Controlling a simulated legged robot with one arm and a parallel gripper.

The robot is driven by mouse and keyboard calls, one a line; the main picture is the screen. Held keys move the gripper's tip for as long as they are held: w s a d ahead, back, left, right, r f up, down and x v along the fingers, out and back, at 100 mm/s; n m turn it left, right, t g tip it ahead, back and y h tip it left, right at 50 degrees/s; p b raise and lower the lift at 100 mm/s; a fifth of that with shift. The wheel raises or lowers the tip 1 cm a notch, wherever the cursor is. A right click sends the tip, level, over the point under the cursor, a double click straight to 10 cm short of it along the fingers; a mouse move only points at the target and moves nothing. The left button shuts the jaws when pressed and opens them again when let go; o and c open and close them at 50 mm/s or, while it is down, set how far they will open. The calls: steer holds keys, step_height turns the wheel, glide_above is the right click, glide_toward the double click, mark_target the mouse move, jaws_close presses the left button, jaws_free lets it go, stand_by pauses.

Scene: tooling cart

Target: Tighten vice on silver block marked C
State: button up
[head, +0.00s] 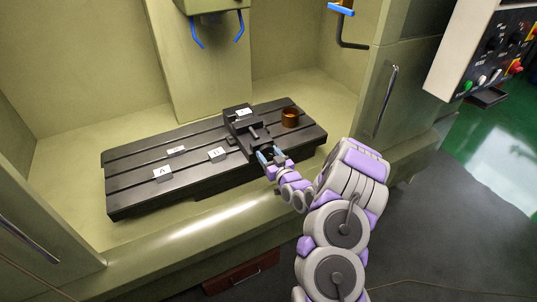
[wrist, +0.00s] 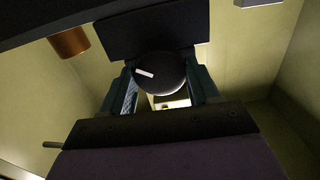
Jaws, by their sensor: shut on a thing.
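A dark vice (head: 238,127) stands on the black slotted table in the head view. A block with a white label (head: 243,112) sits between its jaws; the letter is too small to read for sure. My gripper (head: 269,156), with blue fingers, is at the near end of the vice. In the wrist view my gripper (wrist: 165,88) has one finger on each side of a round black knob (wrist: 162,72) with a white line mark. It is shut on this knob. The gap between block and jaws cannot be made out.
Labelled blocks, A (head: 162,173) and B (head: 217,155), plus a third label (head: 176,150), are on the black table (head: 130,199) to the left. An amber cylinder (head: 290,120) stands right of the vice. The machine head (head: 212,5) with blue hoses hangs above.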

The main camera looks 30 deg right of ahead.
steer(key=m+p, duration=0.1)
steer(key=m, duration=0.3)
steer(key=shift+d+m, duration=0.1)
steer(key=shift+m, duration=0.2)
steer(key=m, duration=0.4)
steer(key=shift+m, duration=0.4)
steer(key=o, duration=1.1)
steer(key=shift+d, duration=0.1)
steer(key=shift+c, duration=0.2)
steer(key=shift+s, duration=0.15)
steer(key=shift+s+f+p, duration=0.1)
steer(key=shift+s+p, duration=0.2)
steer(key=s+p, duration=0.1)
steer(key=s, duration=1.5)
steer(key=shift+s+d+p, duration=0.25)
steer(key=shift+d+p, duration=0.1)
steer(key=shift+p, duration=0.05)
